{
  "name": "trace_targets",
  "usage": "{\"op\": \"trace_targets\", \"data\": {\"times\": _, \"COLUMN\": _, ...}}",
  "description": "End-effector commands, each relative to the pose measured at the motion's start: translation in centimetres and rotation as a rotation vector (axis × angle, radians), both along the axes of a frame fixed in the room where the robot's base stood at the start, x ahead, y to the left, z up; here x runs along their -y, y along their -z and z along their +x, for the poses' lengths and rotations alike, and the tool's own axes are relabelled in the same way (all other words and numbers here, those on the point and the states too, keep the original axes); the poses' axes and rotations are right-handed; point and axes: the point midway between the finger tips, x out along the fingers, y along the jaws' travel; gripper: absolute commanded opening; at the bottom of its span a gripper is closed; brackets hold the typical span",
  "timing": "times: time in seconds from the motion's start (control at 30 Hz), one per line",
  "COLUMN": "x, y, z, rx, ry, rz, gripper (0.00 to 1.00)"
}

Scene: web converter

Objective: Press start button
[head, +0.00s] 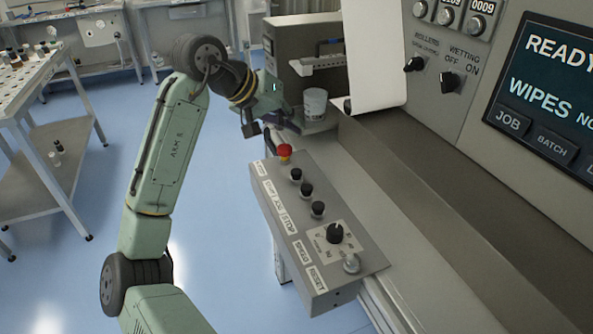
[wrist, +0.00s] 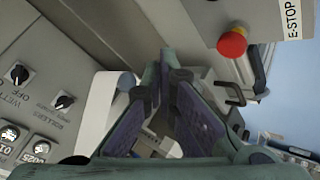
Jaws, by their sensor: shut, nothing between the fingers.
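The control box (head: 325,262) slopes along the front of the machine. It has a red mushroom E-stop (head: 284,151) at its far end, then a row of black buttons. The black button nearest the E-stop (head: 296,174) seems to be the start button; its label is too small to read surely. My gripper (head: 290,122) is beyond the far end of the box, near the E-stop, apart from the buttons. In the wrist view my gripper (wrist: 166,62) has its fingers together and empty. The E-stop (wrist: 232,42) shows there at upper right; the black buttons are out of that view.
A black dial (head: 335,233) and a silver button (head: 351,264) sit at the box's near end. A white web sheet (head: 373,55) hangs behind. The screen (head: 545,95) reads READY.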

Motion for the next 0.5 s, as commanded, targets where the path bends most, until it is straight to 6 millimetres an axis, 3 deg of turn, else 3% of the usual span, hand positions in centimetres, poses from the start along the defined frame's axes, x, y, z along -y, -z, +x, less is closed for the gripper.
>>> {"op": "trace_targets", "data": {"times": 0.5, "x": 0.0, "y": 6.8, "z": 0.0, "rx": 0.001, "ry": 0.001, "rz": -0.002, "gripper": 0.00}}
